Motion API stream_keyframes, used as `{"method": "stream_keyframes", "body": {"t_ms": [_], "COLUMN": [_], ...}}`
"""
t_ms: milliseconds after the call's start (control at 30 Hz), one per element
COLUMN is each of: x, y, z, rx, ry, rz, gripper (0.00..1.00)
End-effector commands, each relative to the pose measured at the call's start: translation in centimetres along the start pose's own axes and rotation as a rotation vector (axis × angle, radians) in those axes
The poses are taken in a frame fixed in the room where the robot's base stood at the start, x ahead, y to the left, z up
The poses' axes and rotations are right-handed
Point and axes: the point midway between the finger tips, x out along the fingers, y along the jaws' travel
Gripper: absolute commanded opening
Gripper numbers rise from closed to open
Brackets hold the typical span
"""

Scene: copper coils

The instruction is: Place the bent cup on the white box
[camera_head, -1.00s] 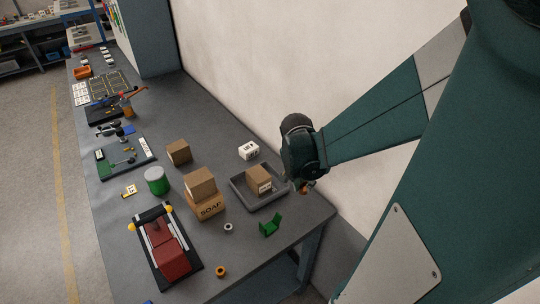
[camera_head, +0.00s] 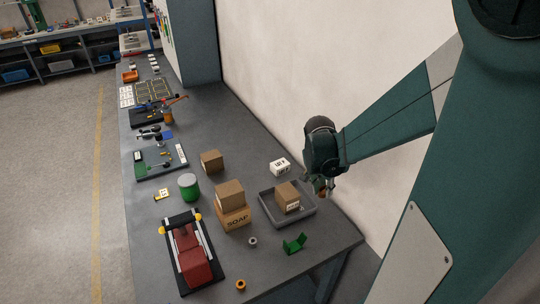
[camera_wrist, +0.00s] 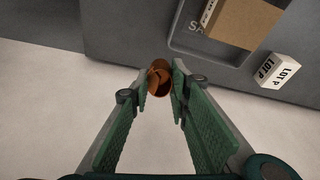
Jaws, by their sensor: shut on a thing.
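The bent cup (camera_wrist: 159,84) is copper-brown and sits between the fingertips of my gripper (camera_wrist: 164,74) in the wrist view. My gripper is shut on it. In the head view my gripper (camera_head: 324,187) is in the air near the wall, to the right of the grey tray, and the cup is mostly hidden by the fingers. The white box (camera_head: 280,167) with black lettering stands on the table behind the tray, up and left of my gripper. In the wrist view the white box (camera_wrist: 281,71) is right of the fingertips, apart from the cup.
A grey tray (camera_head: 270,212) holds a cardboard box (camera_head: 287,195). Stacked cartons (camera_head: 233,218), a green-and-white can (camera_head: 188,187), a green bracket (camera_head: 295,243) and a red vise-like device (camera_head: 190,255) stand nearby. The wall is close behind my gripper. Table around the white box is partly clear.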

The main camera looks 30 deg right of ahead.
Motion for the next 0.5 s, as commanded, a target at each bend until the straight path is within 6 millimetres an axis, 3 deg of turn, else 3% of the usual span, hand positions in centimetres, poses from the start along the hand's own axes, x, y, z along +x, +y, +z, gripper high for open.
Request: {"method": "stream_keyframes", "body": {"t_ms": [500], "x": [-1.2], "y": [-12.0], "z": [-4.1], "rx": [-0.065], "ry": [0.0], "rz": [-0.018], "gripper": [0.1]}}
